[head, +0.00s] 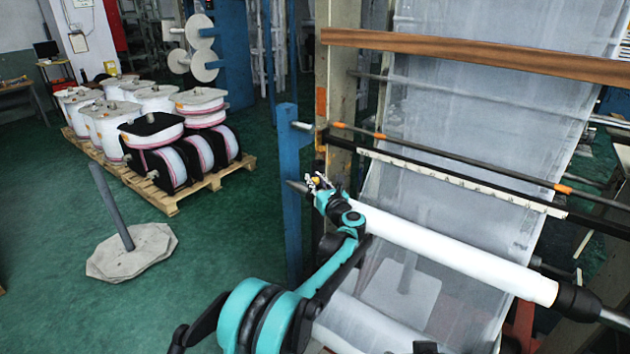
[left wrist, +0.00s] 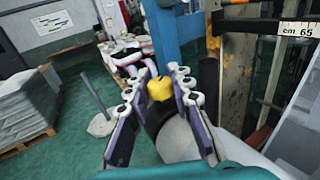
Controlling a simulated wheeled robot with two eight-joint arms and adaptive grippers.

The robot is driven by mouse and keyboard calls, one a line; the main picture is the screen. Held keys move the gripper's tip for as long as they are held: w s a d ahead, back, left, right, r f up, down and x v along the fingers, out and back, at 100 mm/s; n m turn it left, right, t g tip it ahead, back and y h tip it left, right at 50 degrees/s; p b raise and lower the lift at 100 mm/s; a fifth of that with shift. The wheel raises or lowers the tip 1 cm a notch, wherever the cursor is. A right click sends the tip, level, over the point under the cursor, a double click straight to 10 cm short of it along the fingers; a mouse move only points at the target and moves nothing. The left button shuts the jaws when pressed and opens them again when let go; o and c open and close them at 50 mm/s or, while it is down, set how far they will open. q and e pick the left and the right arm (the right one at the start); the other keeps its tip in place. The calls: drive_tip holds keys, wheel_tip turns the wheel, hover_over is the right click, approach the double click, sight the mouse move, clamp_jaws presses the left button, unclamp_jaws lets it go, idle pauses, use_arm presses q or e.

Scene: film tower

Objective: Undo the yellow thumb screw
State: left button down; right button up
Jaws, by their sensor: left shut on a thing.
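The yellow thumb screw (left wrist: 159,84) shows in the left wrist view, between the tips of my left gripper's two fingers. It sits at the dark end piece of the roll's shaft. My left gripper (left wrist: 160,92) is shut on it. In the head view my left gripper (head: 318,184) is at the left end of the white film roll (head: 450,250); only a small bit of yellow shows there. My right gripper is not in view.
A blue post (head: 290,190) stands just left of the roll's end. A machine frame with hanging film (head: 480,110) rises behind. A pallet (head: 170,200) with spools stands at the back left. A grey rod on a flat base (head: 140,252) stands on open green floor.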

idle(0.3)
use_arm(q)
drive_tip(key=c, duration=1.3)
unclamp_jaws()
drive_tip(key=shift+s, duration=0.1)
drive_tip(key=v, duration=1.1)
drive_tip(key=shift+s+d, duration=0.25)
drive_tip(key=shift+s, duration=0.1)
